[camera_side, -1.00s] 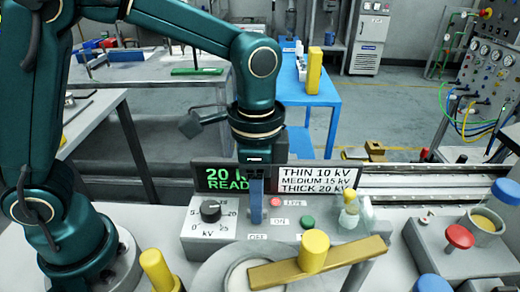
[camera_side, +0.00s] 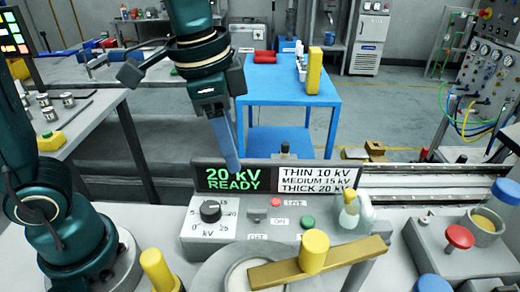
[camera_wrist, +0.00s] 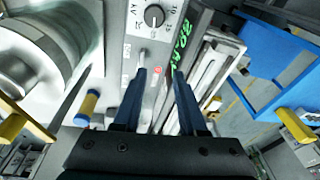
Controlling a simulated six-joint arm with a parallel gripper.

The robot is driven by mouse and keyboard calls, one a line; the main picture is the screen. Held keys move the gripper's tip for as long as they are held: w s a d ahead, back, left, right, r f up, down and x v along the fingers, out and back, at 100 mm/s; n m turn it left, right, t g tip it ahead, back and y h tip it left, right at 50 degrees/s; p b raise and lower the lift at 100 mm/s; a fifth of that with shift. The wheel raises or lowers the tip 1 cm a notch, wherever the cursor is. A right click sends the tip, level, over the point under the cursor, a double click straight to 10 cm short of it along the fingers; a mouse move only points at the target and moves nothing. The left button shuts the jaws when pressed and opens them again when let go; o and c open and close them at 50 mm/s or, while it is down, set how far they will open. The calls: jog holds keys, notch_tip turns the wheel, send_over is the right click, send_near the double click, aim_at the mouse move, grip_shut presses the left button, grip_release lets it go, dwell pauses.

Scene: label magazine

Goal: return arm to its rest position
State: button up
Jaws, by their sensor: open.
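My gripper (camera_side: 226,145) hangs above and behind the control box, its blue fingers pointing down in front of the "20 kV READY" display (camera_side: 232,179) as seen in the side view. In the wrist view my gripper (camera_wrist: 160,88) shows two blue fingers spread apart with nothing between them. The control box (camera_side: 185,242) carries a black kV knob (camera_side: 211,211), a small lever switch (camera_side: 257,215), a red light and a green button (camera_side: 308,222). The knob also shows in the wrist view (camera_wrist: 154,16).
A yellow-knobbed bar (camera_side: 350,254) lies across a round vessel in front. A small bottle (camera_side: 349,212) stands at the box's right. A panel with a red button (camera_side: 459,237) is at right.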

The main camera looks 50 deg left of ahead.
jog(key=s+a+f+n+t, duration=0.2)
jog(key=s+a+n+t, duration=0.1)
jog(key=s+a+n, duration=0.2)
jog(key=shift+s+a+f+n, duration=0.25)
jog(key=shift+s+n, duration=0.85)
